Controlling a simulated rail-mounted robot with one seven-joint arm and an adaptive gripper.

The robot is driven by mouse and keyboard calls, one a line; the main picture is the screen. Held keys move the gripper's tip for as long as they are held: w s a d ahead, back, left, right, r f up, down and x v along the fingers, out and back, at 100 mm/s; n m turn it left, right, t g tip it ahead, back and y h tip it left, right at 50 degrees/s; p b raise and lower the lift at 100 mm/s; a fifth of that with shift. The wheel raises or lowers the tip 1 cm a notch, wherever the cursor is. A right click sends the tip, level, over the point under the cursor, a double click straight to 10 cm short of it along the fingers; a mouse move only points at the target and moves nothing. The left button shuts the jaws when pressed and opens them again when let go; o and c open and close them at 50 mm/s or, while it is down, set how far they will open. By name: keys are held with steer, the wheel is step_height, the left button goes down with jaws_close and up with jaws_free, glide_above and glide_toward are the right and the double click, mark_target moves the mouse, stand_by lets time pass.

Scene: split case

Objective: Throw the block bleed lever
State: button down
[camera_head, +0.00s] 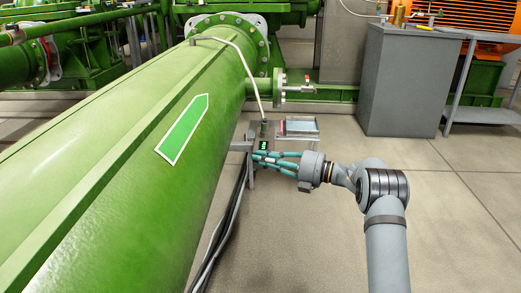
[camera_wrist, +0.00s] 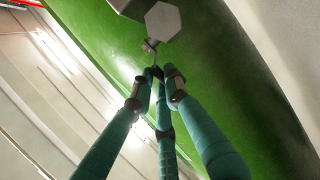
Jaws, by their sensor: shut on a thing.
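My gripper (camera_wrist: 158,76) has teal fingers that are drawn together at their tips in the wrist view. They are shut on the end of a thin metal lever (camera_wrist: 153,60). The lever hangs from a small fitting beside a grey hexagonal block (camera_wrist: 163,21), in front of the green pipe. In the head view my gripper (camera_head: 256,158) reaches left to a small grey bracket (camera_head: 241,146) at the pipe's side. The lever is too small to make out there, and the fingers cover that spot.
The big green pipe (camera_head: 110,150) with a green arrow sign fills the left. Black cables (camera_head: 232,215) run down below. Floor on the right is clear up to a grey cabinet (camera_head: 400,85).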

steer(key=shift+n+g+p, duration=0.4)
steer(key=shift+g+p, duration=0.15)
steer(key=shift+g, duration=0.05)
steer(key=c, duration=1.7)
jaws_free()
steer(key=shift+d, duration=0.1)
steer(key=v, duration=1.2)
steer(key=shift+f, duration=0.15)
